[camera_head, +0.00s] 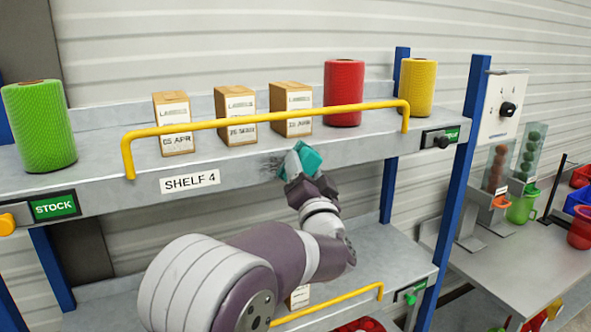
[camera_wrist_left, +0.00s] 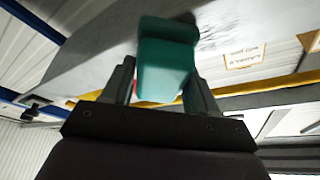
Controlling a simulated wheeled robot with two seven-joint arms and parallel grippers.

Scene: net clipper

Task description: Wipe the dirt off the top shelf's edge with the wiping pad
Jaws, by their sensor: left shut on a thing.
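The teal wiping pad (camera_head: 309,157) is held at the front edge of the top shelf (camera_head: 110,192), by the middle. My left gripper (camera_head: 298,172) is shut on the pad. In the left wrist view the pad (camera_wrist_left: 168,55) sits between the two fingers, against or very close to the grey shelf surface; I cannot tell if it touches. A dark smudge of dirt (camera_head: 270,164) shows on the shelf edge just left of the pad. Dirt also shows beside the pad in the left wrist view (camera_wrist_left: 213,34). Anything behind the pad is hidden. My right gripper is not in view.
A yellow rail (camera_head: 230,119) runs along the shelf front above the pad. Behind it stand cartons (camera_head: 236,115), a red roll (camera_head: 343,92) and a yellow roll (camera_head: 418,87); a green roll (camera_head: 39,125) is at left. A lower shelf (camera_head: 385,250) lies below my arm.

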